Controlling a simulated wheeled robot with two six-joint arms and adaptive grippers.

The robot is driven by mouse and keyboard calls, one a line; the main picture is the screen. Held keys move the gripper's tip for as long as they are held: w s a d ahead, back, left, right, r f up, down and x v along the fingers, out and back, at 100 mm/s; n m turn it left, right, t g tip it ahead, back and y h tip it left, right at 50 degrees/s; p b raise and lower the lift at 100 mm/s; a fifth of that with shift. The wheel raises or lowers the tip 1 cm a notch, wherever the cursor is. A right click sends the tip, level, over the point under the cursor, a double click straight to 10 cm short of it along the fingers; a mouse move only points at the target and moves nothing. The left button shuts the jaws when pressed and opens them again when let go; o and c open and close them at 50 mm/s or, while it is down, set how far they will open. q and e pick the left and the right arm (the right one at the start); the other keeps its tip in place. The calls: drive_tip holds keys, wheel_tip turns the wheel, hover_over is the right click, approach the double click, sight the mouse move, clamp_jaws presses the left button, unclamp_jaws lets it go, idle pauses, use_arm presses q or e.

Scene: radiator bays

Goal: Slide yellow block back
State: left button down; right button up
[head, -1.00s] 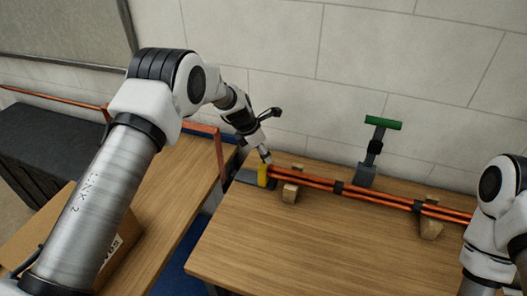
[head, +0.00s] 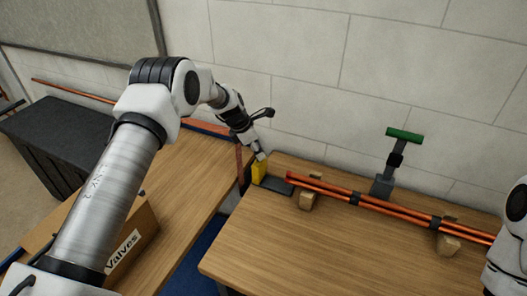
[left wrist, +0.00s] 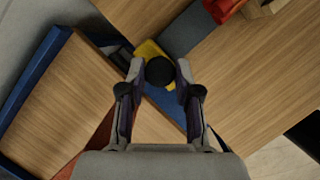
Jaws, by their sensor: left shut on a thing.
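The yellow block (head: 258,173) sits at the left end of a dark grey plate (head: 278,187) on the right bench. In the left wrist view, the yellow block (left wrist: 148,48) has a round black knob (left wrist: 160,71) between my fingertips. My left gripper (head: 261,157) is shut on this knob, above the block. A gap shows between the block and the left ends of the copper pipes (head: 340,193). My fingers hide part of the block. My right arm shows at the right edge, but its gripper is out of view.
The pipes rest on wooden supports (head: 308,200). A green-handled grey tool or clamp (head: 404,135) stands behind them. The bench front (head: 310,245) is clear. A blue-edged gap separates it from the left bench, where a box labelled Valves (head: 135,238) stands.

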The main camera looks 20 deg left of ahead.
use_arm(q)
drive_tip(key=shift+a, duration=0.1)
drive_tip(key=c, duration=0.8)
unclamp_jaws()
drive_tip(key=shift+a+f, duration=0.1)
drive_tip(key=shift+a, duration=0.15)
drive_tip(key=v, duration=1.2)
drive_tip(key=shift+w, duration=0.1)
